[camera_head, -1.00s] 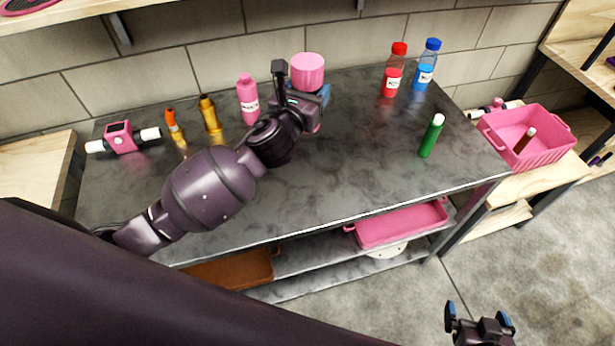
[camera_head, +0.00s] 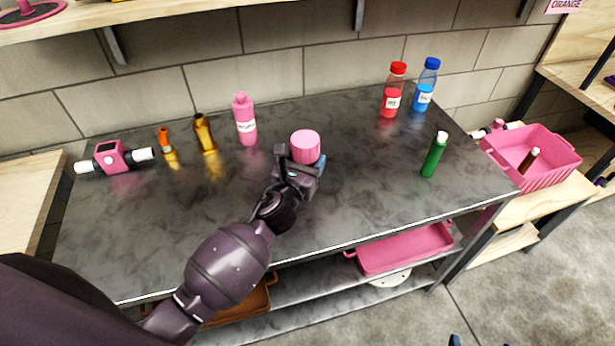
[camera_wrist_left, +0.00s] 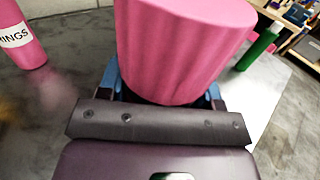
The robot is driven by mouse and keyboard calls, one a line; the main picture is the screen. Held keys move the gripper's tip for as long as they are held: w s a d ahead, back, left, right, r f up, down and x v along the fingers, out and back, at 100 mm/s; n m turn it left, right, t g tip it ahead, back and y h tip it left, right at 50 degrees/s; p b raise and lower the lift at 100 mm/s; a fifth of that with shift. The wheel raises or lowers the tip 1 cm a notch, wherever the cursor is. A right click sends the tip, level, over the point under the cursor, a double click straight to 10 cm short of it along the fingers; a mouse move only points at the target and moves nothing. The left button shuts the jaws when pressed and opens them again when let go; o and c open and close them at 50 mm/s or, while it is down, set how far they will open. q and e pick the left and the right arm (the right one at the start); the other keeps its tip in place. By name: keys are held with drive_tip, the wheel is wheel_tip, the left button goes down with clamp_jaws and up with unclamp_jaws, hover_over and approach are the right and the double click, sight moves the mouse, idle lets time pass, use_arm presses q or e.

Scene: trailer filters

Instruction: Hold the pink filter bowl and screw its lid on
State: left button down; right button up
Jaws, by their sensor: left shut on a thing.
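A pink ribbed cylinder (camera_head: 305,145), which looks like the filter bowl, is held upright in my left gripper (camera_head: 306,167). The gripper is shut on its lower part, over the middle of the grey worktop. The cylinder fills the upper middle of the left wrist view (camera_wrist_left: 182,45), with a blue finger on each side. I cannot tell its height above the worktop. A pink fitting (camera_head: 110,157) with white pipe ends lies at the worktop's left end; I cannot tell whether it is the lid. My right gripper (camera_head: 480,343) shows only two separate blue fingertips at the bottom edge.
A pink bottle (camera_head: 245,120), a gold piece (camera_head: 203,132) and an orange one (camera_head: 166,143) stand along the back. Red (camera_head: 390,98) and blue (camera_head: 425,92) bottles and a green tube (camera_head: 434,156) stand right. A pink crate (camera_head: 540,165) is beyond. The worktop's front (camera_head: 390,190) is clear.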

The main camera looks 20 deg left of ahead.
use_arm(q)
drive_tip(key=shift+f, duration=0.3)
wheel_tip(320, 180, down, 4)
drive_tip(key=shift+f+b, duration=0.1)
drive_tip(key=shift+b, duration=0.95)
use_arm(e)
drive_tip(key=shift+s+f, duration=0.2)
drive_tip(key=shift+f, duration=0.55)
drive_tip(key=shift+s+f, duration=0.15)
drive_tip(key=shift+f, duration=0.6)
drive_tip(key=shift+f, duration=0.1)
